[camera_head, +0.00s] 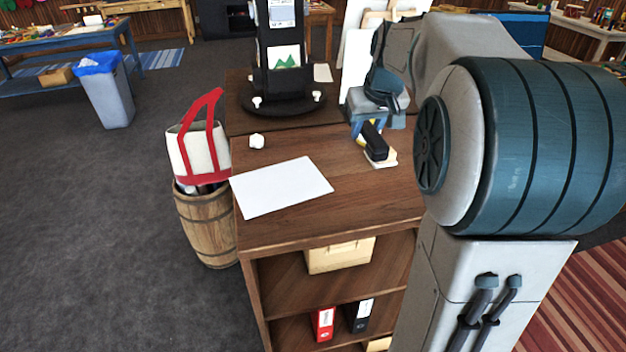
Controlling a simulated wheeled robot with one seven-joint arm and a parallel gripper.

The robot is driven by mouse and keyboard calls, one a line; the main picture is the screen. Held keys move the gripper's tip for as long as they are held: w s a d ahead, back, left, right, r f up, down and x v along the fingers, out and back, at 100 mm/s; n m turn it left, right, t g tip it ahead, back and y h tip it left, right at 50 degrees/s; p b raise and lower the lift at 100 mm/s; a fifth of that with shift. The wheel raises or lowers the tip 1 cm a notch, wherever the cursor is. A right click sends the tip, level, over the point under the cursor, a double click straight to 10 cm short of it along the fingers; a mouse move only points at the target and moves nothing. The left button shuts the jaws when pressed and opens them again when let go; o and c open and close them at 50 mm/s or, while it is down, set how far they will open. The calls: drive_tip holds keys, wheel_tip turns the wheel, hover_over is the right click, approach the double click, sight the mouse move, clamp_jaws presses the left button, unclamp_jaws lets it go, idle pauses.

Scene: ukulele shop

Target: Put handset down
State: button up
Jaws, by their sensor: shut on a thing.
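My gripper (367,121) is at the right back of the wooden counter (345,215), pointing down. It is shut on a black handset (375,143). The handset slants toward the front right, its upper end between my blue fingers. A small cream and yellow thing (388,159), perhaps the handset's base, shows under and beside the handset. I cannot tell whether the handset touches it. My fingers and the handset hide part of it.
A black round-based stand (283,100) is behind. A barrel (207,222) with a red-and-white bag (199,150) stands left. Bare counter lies in front of the handset.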

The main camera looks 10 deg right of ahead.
drive_tip(key=p, duration=0.2)
hover_over(318, 195)
drive_tip(key=s, duration=0.1)
wheel_tip(318, 195, down, 7)
drive_tip(key=shift+s+d+r, duration=0.1)
drive_tip(key=shift+s+r, duration=0.05)
drive_tip(key=shift+r, duration=0.05)
drive_tip(key=shift+f+p, duration=0.35)
drive_tip(key=shift+f, duration=1.75)
drive_tip(key=shift+f, duration=0.25)
drive_tip(key=o, duration=1)
drive_tip(key=shift+r, duration=0.1)
drive_tip(key=shift+o, duration=0.2)
drive_tip(key=shift+r, duration=0.1)
